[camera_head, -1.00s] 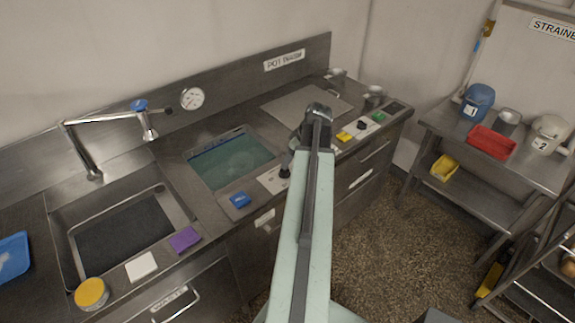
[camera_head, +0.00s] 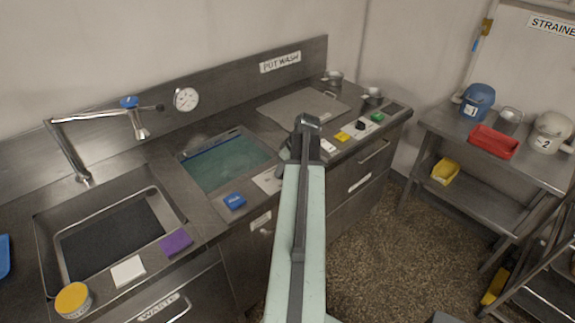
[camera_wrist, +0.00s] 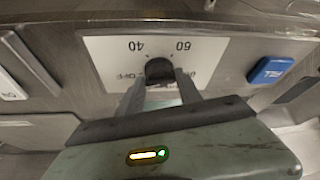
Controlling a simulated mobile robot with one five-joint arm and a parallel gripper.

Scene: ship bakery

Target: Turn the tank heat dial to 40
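The tank heat dial is a black knob (camera_wrist: 158,70) on a white plate (camera_wrist: 108,58) in the wrist view. The plate appears upside down there, with 40 left of 60 above the knob and OFF lower down, partly covered. The knob's pointer direction cannot be made out. My gripper (camera_wrist: 160,84) is at the knob, its two fingers apart, one on either side; firm contact is not visible. In the head view, the plate (camera_head: 267,183) shows beside the water-filled tank (camera_head: 228,163), while my arm hides the knob and fingers.
A blue block (camera_head: 234,201) lies left of the plate, also seen in the wrist view (camera_wrist: 270,69). Yellow (camera_head: 342,136) and green (camera_head: 377,117) pieces are on the counter's right. A sink (camera_head: 105,235) is at left, and a shelf with containers is at right.

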